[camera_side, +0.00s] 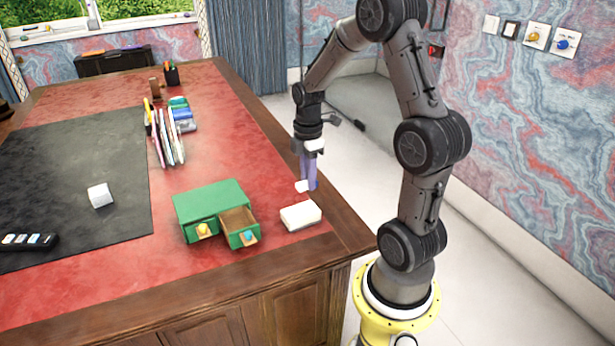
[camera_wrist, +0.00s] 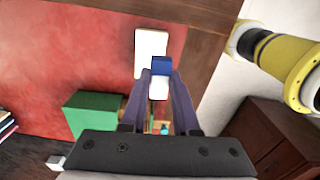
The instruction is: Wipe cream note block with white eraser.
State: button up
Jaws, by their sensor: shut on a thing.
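The cream note block (camera_side: 300,217) lies flat on the red desk top near its right edge, beside the green drawer box. It also shows in the wrist view (camera_wrist: 150,45), beyond my fingertips. My gripper (camera_side: 308,184) points down and is shut on the white eraser (camera_side: 302,187), which has a blue part. In the wrist view, the eraser (camera_wrist: 159,90) sits between both fingers (camera_wrist: 160,84), its blue end overlapping the block's near edge in the picture. In the side view the eraser is apart from the block, behind it. Its exact height is unclear.
The green drawer box (camera_side: 209,199) stands left of the block with its right drawer (camera_side: 240,227) pulled out. Upright folders (camera_side: 167,140) stand farther back. A white cube (camera_side: 100,195) and a dark device (camera_side: 27,242) lie on the black mat (camera_side: 75,150). The wooden desk edge (camera_side: 345,222) is close.

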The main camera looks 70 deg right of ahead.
aim_at(309, 208)
grip_shut()
jog(key=shift+w+d+f, duration=0.1)
jog(key=shift+d+f, duration=0.25)
jog(key=shift+f, duration=1.05)
jog(key=shift+w+d+f, duration=0.1)
jog(key=shift+d+f, duration=0.25)
jog(key=shift+f, duration=1.1)
jog(key=shift+w+d+f, duration=0.1)
jog(key=shift+d+f, duration=0.25)
jog(key=shift+f, duration=1.05)
jog(key=shift+w+a+f, duration=0.15)
jog(key=shift+w+f, duration=0.05)
jog(key=shift+w, duration=0.05)
jog(key=shift+w+a+f, duration=0.15)
jog(key=shift+w+a, duration=0.3)
jog(key=shift+a, duration=0.15)
jog(key=shift+w+a, duration=0.7)
jog(key=shift+a, duration=0.1)
jog(key=s+d, duration=0.2)
jog(key=d, duration=0.1)
jog(key=shift+s+d, duration=0.1)
jog(key=shift+s, duration=0.3)
notch_tip(309, 208, up, 8)
